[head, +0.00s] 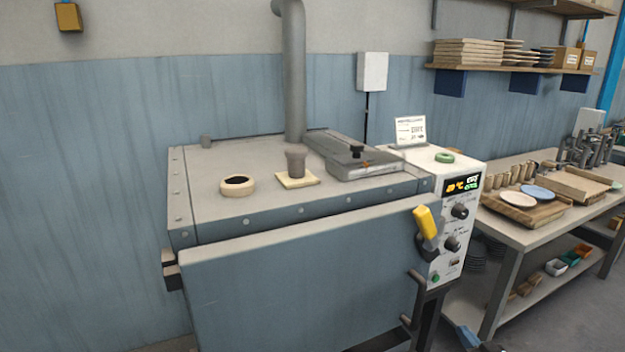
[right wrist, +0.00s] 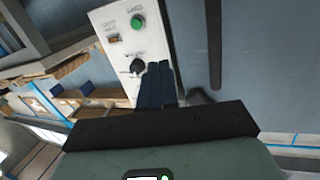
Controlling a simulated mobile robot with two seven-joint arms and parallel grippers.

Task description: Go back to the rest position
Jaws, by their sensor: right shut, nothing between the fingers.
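The plate dryer (head: 300,290) is a grey-blue box with its front door closed. Its white control panel (head: 460,225) carries a lit display, dark knobs and a green button. A lever with a yellow handle (head: 427,221) stands at the panel's left edge. My right gripper (head: 467,336) shows only as a small blue part at the bottom edge of the head view, low and in front of the panel side. In the right wrist view its dark blue fingers (right wrist: 157,72) are together and empty, with the panel (right wrist: 118,45) behind them. My left gripper is in neither view.
A ring (head: 237,186), a brown cup (head: 296,162) on a pale tile and a grey hatch (head: 365,165) are on the dryer's top. A workbench (head: 500,232) with plates and boards stands at right, under a wall shelf (head: 500,68). Floor shows at the lower right.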

